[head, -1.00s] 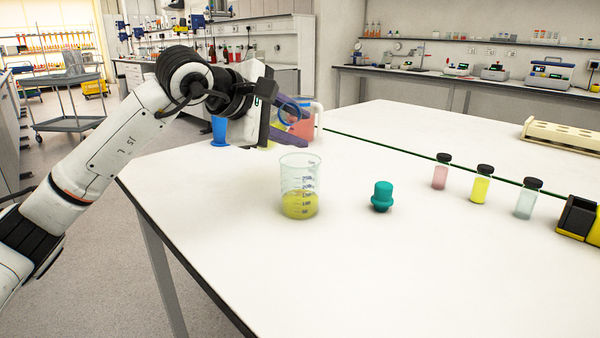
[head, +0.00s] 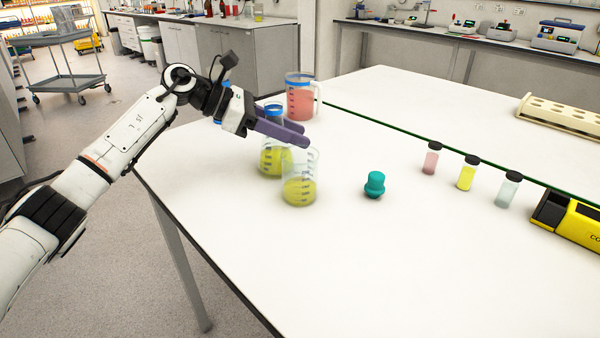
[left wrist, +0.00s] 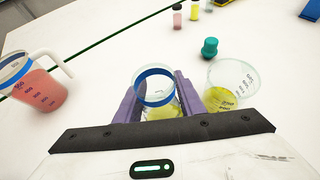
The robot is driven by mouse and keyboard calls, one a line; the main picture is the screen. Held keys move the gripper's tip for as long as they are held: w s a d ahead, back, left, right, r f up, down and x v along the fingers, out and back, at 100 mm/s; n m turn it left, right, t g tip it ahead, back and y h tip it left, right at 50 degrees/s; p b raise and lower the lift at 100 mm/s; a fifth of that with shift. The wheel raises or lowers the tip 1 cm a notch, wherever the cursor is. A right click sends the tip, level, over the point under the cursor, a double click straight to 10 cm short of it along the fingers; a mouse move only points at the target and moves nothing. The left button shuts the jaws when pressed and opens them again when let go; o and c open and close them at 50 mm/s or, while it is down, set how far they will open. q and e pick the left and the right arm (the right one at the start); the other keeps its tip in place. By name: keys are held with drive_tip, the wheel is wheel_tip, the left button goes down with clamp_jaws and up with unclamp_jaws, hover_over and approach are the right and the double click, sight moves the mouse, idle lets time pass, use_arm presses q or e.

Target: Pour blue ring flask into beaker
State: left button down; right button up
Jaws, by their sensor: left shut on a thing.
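The blue ring flask (head: 271,162) stands upright on the white table with yellow liquid low inside. My left gripper (head: 290,137) has its purple fingers around the flask's neck and is shut on it. In the left wrist view the flask (left wrist: 157,98) sits between the two fingers, its blue ring near the top. The beaker (head: 300,190) stands upright just in front and to the right of the flask, with yellow liquid at its bottom. It shows in the left wrist view (left wrist: 232,84) right of the fingers. My right gripper is in no view.
A jug with red liquid (head: 300,100) stands behind the flask. A teal stopper (head: 375,185) stands right of the beaker. Several capped vials (head: 467,175), a yellow device (head: 572,216) and a beige rack (head: 555,122) are farther right. The front table is clear.

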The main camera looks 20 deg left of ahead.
use_arm(q)
drive_tip(key=w+a+r+p, duration=0.2)
drive_tip(key=a+r+p, duration=0.1)
drive_tip(key=shift+w+a, duration=0.1)
drive_tip(key=shift+w, duration=0.15)
idle(1.4)
